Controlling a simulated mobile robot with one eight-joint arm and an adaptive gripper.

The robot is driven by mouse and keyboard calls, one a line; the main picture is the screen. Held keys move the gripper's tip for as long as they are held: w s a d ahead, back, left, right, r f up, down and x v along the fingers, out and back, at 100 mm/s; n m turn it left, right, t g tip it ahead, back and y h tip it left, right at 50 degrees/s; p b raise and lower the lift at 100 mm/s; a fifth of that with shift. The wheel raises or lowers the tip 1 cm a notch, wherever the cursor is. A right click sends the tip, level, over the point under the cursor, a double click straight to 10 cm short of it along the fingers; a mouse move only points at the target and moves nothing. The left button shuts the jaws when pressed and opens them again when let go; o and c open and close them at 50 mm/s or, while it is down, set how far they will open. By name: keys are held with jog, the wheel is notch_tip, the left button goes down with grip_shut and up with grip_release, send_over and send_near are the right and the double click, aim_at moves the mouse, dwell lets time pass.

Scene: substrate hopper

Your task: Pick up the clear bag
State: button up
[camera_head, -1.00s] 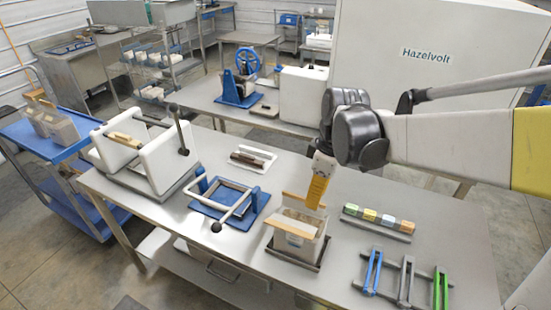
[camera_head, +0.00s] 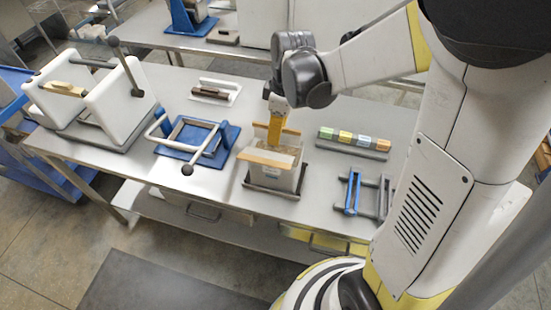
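A pale, see-through bag-like container (camera_head: 275,176) with brownish contents stands upright on a dark tray (camera_head: 262,189) on the steel table. I take it for the clear bag, but it is small in view. Tan strips run along its front and back top edges. My gripper (camera_head: 276,140), with a yellow end, points down at its top, near the back strip. I cannot tell whether it touches the bag. The fingers are too small and partly hidden to show whether they are open or shut.
A blue-based frame (camera_head: 190,146) with a white handle stands left of the bag. A white press (camera_head: 118,92) is farther left. A rack of coloured blocks (camera_head: 352,141) and a blue-handled tool (camera_head: 352,192) are to the right. The table's front edge is close.

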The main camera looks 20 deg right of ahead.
jog(key=shift+w+a+f, duration=0.1)
jog(key=shift+f, duration=0.35)
grip_shut()
jog(key=shift+r, duration=0.2)
